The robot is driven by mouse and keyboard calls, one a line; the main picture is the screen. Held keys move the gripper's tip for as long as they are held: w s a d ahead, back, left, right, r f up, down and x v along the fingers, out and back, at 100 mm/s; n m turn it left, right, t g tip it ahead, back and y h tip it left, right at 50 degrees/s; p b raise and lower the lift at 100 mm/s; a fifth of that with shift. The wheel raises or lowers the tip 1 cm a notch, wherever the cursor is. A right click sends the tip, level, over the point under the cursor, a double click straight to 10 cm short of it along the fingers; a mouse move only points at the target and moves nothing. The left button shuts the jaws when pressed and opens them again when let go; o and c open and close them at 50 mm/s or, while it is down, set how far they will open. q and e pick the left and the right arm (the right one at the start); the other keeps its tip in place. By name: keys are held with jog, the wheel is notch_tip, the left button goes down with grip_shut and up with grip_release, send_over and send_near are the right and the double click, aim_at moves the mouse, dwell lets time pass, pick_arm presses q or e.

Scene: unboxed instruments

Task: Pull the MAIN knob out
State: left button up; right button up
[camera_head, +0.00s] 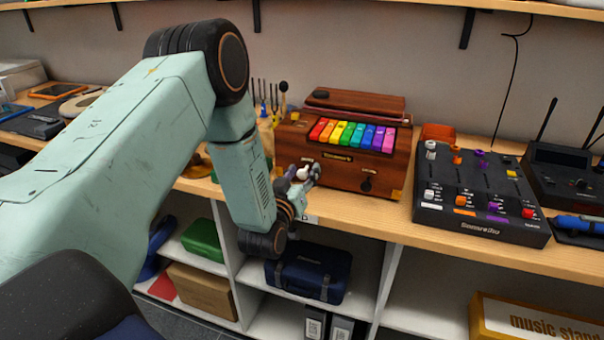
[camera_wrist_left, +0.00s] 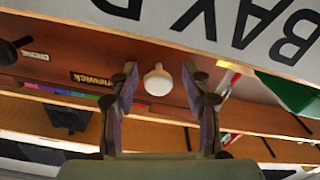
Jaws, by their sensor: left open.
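A wooden instrument box (camera_head: 338,170) with rainbow keys stands on the bench. A white round knob (camera_head: 303,173) is on the left of its front face, and a dark knob (camera_head: 367,185) is on the right. I cannot read a MAIN label on either. My left gripper (camera_head: 306,179) is open at the white knob. In the left wrist view, the white knob (camera_wrist_left: 158,80) shows between the two spread fingers of the left gripper (camera_wrist_left: 160,98), with visible gaps on both sides. The right gripper is not in view.
A black mixer (camera_head: 481,200) with coloured knobs stands to the right of the box. Tuning forks (camera_head: 268,100) stand behind my left forearm. A blue case (camera_head: 309,274) sits on the shelf below the bench edge.

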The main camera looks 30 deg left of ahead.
pick_arm(q)
jog(key=shift+c, duration=0.4)
jog(key=shift+w+d, duration=0.1)
jog(key=c, duration=0.3)
grip_shut()
